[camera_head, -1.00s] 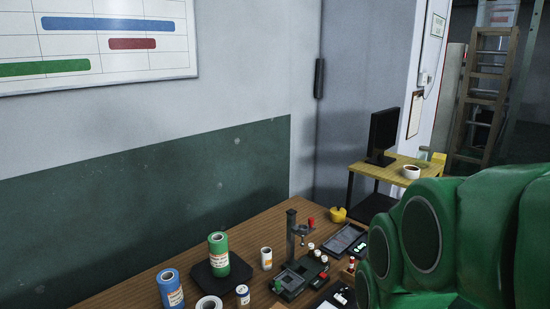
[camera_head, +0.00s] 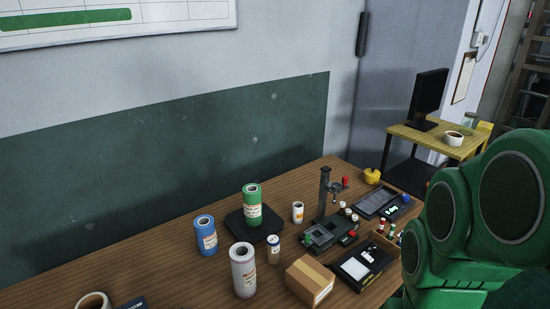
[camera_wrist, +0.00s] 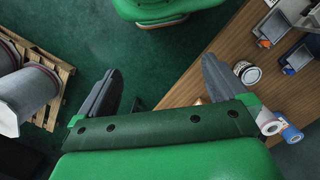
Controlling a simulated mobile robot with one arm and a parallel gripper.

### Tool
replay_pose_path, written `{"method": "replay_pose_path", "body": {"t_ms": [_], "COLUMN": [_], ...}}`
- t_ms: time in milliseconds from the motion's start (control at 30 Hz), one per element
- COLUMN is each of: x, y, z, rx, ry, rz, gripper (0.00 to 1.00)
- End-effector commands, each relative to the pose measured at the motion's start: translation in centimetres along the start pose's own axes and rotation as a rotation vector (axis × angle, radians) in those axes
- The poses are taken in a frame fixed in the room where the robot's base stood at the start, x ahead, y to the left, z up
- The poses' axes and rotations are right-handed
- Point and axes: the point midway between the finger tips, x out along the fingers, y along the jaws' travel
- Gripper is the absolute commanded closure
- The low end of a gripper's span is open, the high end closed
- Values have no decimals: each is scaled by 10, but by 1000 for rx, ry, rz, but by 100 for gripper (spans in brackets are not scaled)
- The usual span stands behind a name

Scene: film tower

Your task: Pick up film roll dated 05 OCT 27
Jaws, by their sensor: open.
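Three film rolls stand on the wooden table in the head view: a green roll (camera_head: 252,206) on a dark square plate (camera_head: 236,226), a blue roll (camera_head: 206,235) to its left, and a white roll (camera_head: 243,271) in front. All carry labels, but the print is too small to read a date. My gripper (camera_wrist: 160,66) shows in the wrist view, with its two dark fingers wide apart and nothing between them. It is over the floor beside the table edge, apart from the rolls. In the head view only my green arm shows at the right.
A cardboard box (camera_head: 310,280), small canisters (camera_head: 298,212) and a dark stand (camera_head: 325,194) with trays crowd the table's middle and right. A mug (camera_head: 93,300) stands at the front left. A yellow side table (camera_head: 440,146) holds a monitor. A pallet (camera_wrist: 52,62) lies on the floor.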

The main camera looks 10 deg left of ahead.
Motion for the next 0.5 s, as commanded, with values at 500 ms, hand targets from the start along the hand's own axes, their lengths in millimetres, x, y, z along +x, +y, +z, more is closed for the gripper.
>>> {"method": "replay_pose_path", "body": {"t_ms": [500], "x": [-24], "y": [-10], "z": [-18], "rx": [-39], "ry": [44], "rz": [-14], "gripper": [0]}}
